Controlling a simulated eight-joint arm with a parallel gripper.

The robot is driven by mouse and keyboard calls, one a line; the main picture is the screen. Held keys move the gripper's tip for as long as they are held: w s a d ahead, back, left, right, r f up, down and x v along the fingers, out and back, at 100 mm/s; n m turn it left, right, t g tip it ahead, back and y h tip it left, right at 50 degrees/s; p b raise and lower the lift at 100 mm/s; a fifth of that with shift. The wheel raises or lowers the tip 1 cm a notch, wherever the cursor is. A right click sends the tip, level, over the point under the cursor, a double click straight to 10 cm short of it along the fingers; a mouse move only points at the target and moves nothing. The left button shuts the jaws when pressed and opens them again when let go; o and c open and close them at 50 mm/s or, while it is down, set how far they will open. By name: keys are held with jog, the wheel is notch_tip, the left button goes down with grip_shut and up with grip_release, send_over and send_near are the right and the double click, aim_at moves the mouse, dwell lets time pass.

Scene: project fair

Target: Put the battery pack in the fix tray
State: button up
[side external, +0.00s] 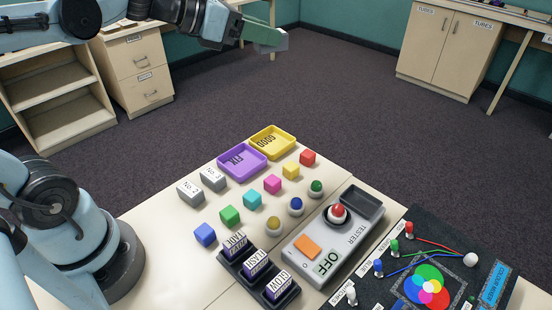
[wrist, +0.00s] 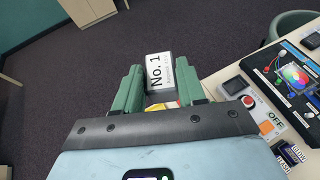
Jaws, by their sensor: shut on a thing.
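My gripper (side external: 272,42) is raised high at the top of the side external view, beyond the far end of the table. In the wrist view its green fingers (wrist: 158,88) are shut on a grey battery pack (wrist: 159,70) with a white label reading "No. 1". In the side external view only a little of this pack (side external: 283,41) shows at the fingertips. The purple fix tray (side external: 262,170) lies on the table, marked "FIX" and empty. It is well below my gripper and apart from it. The fix tray cannot be made out clearly in the wrist view.
A yellow tray (side external: 291,148) marked "GOOD" adjoins the fix tray. Two more grey packs (side external: 190,193) stand near it, with several coloured cubes (side external: 251,199) and knobs. The tester (side external: 316,243), labelled boxes (side external: 257,265) and a wired board (side external: 432,268) lie nearer. Air around my gripper is clear.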

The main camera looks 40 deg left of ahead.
jog(key=d, duration=0.1)
jog(key=w+d+f+m+g+h, duration=0.1)
jog(key=d, duration=0.1)
jog(key=d+f+m+h, duration=0.1)
jog(key=d, duration=0.1)
jog(key=shift+w, duration=0.15)
jog(key=s+d+f+m+g+h, duration=0.3)
jog(key=s+d+f+m+g, duration=0.1)
jog(key=d, duration=0.7)
jog(key=s+d+f+m+g+h, duration=0.3)
jog(key=d+f+m+g, duration=0.4)
jog(key=d, duration=0.4)
jog(key=shift+s+d+f+m+g+h, duration=0.3)
jog(key=shift+s+f, duration=0.15)
jog(key=shift+s, duration=0.1)
send_over(351, 198)
notch_tip(351, 198, down, 7)
jog(key=shift+f, duration=1.8)
jog(key=shift+f, duration=0.2)
